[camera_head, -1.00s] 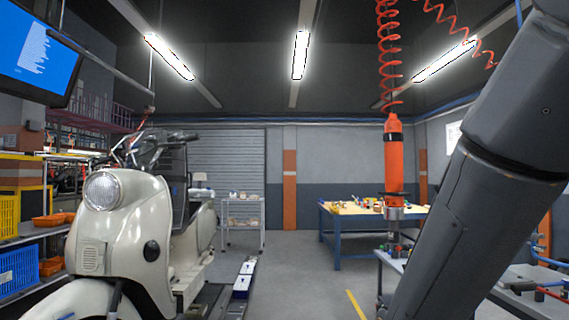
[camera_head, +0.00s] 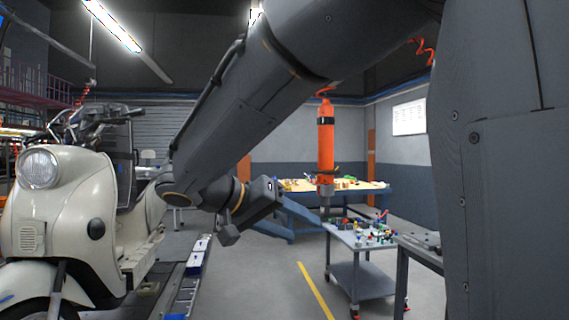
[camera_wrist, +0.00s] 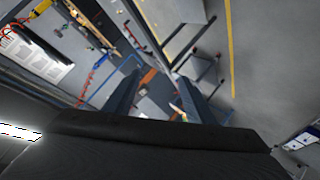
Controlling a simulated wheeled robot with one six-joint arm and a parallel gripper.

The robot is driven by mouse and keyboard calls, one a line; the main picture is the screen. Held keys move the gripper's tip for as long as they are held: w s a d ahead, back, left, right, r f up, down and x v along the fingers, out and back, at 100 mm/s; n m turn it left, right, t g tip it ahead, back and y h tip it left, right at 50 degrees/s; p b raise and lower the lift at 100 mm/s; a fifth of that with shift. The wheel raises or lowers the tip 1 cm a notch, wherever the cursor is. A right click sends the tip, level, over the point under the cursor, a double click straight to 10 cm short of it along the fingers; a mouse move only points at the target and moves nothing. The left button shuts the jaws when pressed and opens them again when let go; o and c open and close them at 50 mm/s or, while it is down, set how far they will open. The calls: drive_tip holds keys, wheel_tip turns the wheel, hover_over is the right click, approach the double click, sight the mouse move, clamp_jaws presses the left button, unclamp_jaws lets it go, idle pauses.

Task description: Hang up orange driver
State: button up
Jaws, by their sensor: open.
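The orange driver (camera_head: 326,145) hangs upright in the middle of the head view, below a red coiled hose (camera_head: 325,92). It has a dark band and a grey metal lower end. Most of the hose above is hidden behind my arm. My gripper (camera_head: 250,212) is to the left of the driver, apart from it, and tilted. In the wrist view my two dark fingers (camera_wrist: 160,82) are spread with nothing held between them. I cannot pick out the driver with certainty in the wrist view.
A cream scooter (camera_head: 75,220) stands at left beside a floor rail (camera_head: 187,275). A grey cart (camera_head: 362,245) with small coloured parts stands below the driver. A blue workbench (camera_head: 290,212) is behind, and a grey table (camera_head: 415,245) at right. Floor between rail and cart is clear.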

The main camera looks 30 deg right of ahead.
sight(321, 136)
wheel_tip(321, 136, up, 18)
drive_tip(key=a+m+t+h, duration=0.1)
drive_tip(key=a+m+h, duration=0.1)
drive_tip(key=m+h, duration=0.45)
drive_tip(key=shift+m+y, duration=0.65)
drive_tip(key=d, duration=0.2)
drive_tip(key=w+d+p, duration=0.1)
drive_tip(key=d, duration=0.2)
drive_tip(key=w+d, duration=0.1)
drive_tip(key=d, duration=0.1)
drive_tip(key=shift+w+d+r+p, duration=0.1)
drive_tip(key=shift+d+r+p, duration=0.2)
drive_tip(key=shift+d, duration=0.1)
drive_tip(key=shift+w+d+b, duration=0.25)
drive_tip(key=shift+d+b, duration=0.55)
drive_tip(key=shift+d, duration=0.35)
drive_tip(key=shift+r, duration=0.1)
